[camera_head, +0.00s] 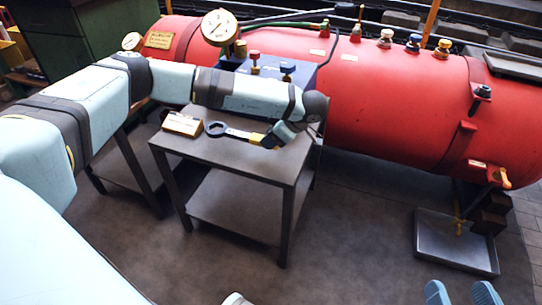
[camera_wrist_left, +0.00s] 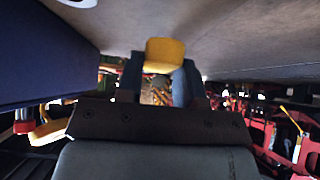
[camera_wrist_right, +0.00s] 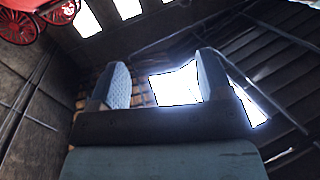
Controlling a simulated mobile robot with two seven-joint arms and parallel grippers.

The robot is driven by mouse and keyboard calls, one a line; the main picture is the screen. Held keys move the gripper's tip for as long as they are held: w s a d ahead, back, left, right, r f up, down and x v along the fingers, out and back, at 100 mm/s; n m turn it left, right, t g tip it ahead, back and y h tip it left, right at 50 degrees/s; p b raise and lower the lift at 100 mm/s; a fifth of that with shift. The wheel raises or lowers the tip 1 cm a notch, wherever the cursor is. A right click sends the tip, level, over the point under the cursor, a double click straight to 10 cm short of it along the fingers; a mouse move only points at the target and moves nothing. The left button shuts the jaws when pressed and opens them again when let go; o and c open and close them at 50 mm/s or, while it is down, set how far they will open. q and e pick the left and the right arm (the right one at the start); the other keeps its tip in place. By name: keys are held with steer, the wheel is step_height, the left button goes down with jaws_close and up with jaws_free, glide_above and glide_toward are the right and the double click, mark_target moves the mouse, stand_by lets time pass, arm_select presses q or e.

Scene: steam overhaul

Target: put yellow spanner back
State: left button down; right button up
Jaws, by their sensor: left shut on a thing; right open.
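The spanner has a dark ring head (camera_head: 216,129) and a yellow band (camera_head: 257,138) near its other end. It is at the top of the small grey metal table; I cannot tell whether it touches the surface. My left gripper (camera_head: 272,137) is shut on the spanner at its yellow end. In the left wrist view the yellow part (camera_wrist_left: 165,52) shows between the fingertips (camera_wrist_left: 160,72). My right gripper (camera_head: 465,293) is open and empty at the bottom right, well away from the table; its spread fingers also show in the right wrist view (camera_wrist_right: 165,85).
The grey table (camera_head: 225,151) also bears a small wooden block with a pale label (camera_head: 183,124) and a blue box with valve knobs (camera_head: 305,72) at the back. A red boiler (camera_head: 390,110) lies behind it. A metal tray (camera_head: 455,253) is on the floor at the right.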

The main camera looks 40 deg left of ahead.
mark_target(271, 159)
arm_select(q)
steer(key=shift+f, duration=0.5)
step_height(271, 159, down, 4)
steer(key=shift+r+b, duration=0.25)
steer(key=shift+b, duration=0.65)
steer(key=shift+f, duration=0.3)
steer(key=shift+r, duration=0.1)
steer(key=c, duration=0.8)
jaws_free()
arm_select(e)
steer(key=shift+w+d+r+n+t, duration=0.1)
steer(key=shift+w+d+n+t, duration=0.25)
steer(key=shift+n, duration=0.35)
